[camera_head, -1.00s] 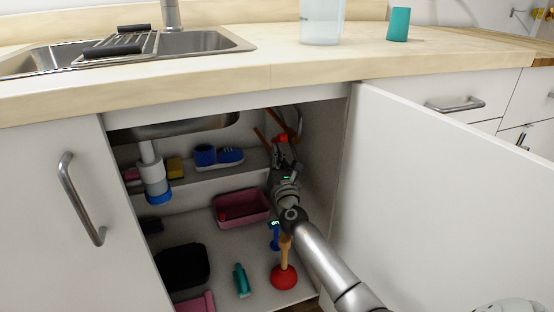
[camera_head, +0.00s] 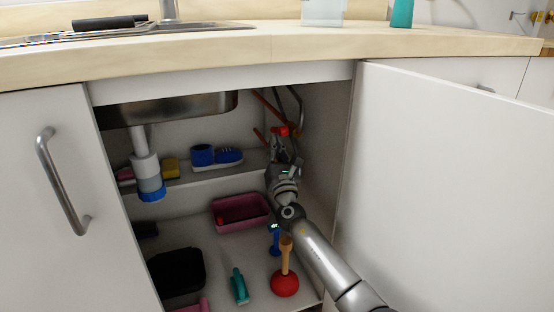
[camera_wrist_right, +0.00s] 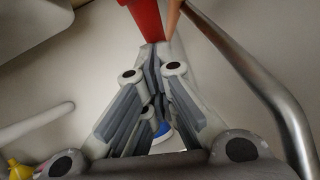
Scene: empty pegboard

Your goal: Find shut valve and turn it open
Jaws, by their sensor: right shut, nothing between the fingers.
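The valve's red handle (camera_head: 281,131) is inside the open sink cabinet, at the upper right by the copper-coloured pipes (camera_head: 262,104). In the right wrist view the red handle (camera_wrist_right: 146,20) runs down from the top edge to my fingertips. My right gripper (camera_head: 279,141) reaches into the cabinet, its tips just below the handle. In the right wrist view the right gripper (camera_wrist_right: 154,58) has its fingers together with nothing between them. The tips are at or very near the handle's lower end; contact is unclear. The valve body is mostly hidden. My left gripper is not in view.
A grey metal pipe (camera_wrist_right: 250,75) curves close to the right of my fingers. A shelf (camera_head: 225,171) carries blue items and a sponge. A pink bin (camera_head: 225,226) and a red plunger (camera_head: 285,284) stand below. The open cabinet door (camera_head: 440,190) is to the right.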

